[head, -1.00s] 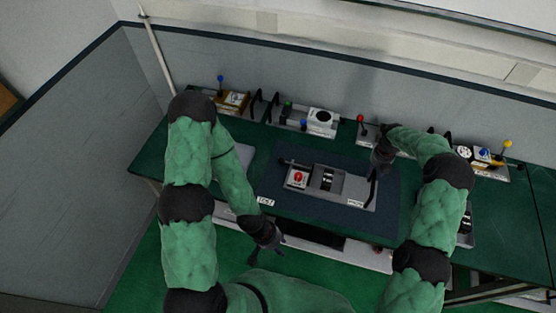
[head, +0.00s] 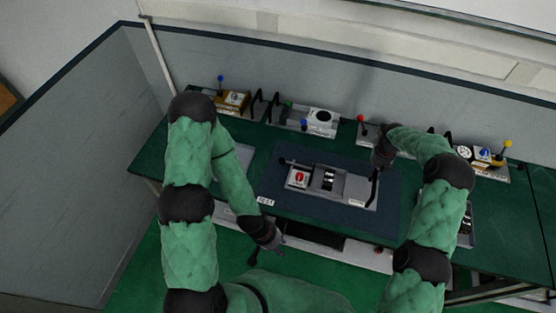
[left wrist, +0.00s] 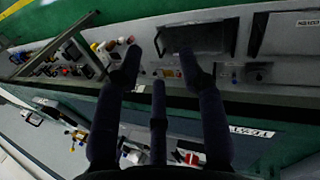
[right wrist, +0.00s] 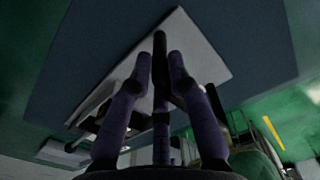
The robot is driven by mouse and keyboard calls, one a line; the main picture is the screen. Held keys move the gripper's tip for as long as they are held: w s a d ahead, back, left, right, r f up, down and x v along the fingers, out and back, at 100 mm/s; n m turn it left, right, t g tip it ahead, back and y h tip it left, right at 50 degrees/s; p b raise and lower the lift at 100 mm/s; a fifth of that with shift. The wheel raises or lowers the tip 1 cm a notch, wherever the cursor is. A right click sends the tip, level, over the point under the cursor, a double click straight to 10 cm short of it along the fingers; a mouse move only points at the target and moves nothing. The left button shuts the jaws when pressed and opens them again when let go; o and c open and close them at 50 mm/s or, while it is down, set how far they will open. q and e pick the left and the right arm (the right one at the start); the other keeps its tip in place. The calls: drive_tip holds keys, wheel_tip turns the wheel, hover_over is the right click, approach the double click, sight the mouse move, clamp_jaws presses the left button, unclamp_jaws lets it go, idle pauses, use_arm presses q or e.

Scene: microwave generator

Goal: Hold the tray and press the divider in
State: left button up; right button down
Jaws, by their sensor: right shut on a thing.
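The grey tray (head: 350,192) lies on the dark blue mat in the middle of the bench. It holds a white block with a red part (head: 299,178) at its left and a dark banded part (head: 329,179) near its middle. I cannot tell for sure which part is the divider. My right gripper (head: 377,165) is at the tray's right end, shut on its upright black handle (head: 373,188). In the right wrist view its fingers (right wrist: 160,65) are close together over the tray. My left gripper (head: 268,247) is empty, fingers spread, in front of the bench edge; its fingers also show in the left wrist view (left wrist: 158,72).
Several devices with coloured knobs, including a white unit (head: 322,121) and a yellow-knobbed unit (head: 490,163), stand along the back of the green bench. The blue mat (head: 300,210) is bare in front of the tray. A grey panel wall (head: 90,150) stands at the left.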

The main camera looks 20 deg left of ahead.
use_arm(q)
drive_tip(key=shift+f, duration=0.1)
idle(0.3)
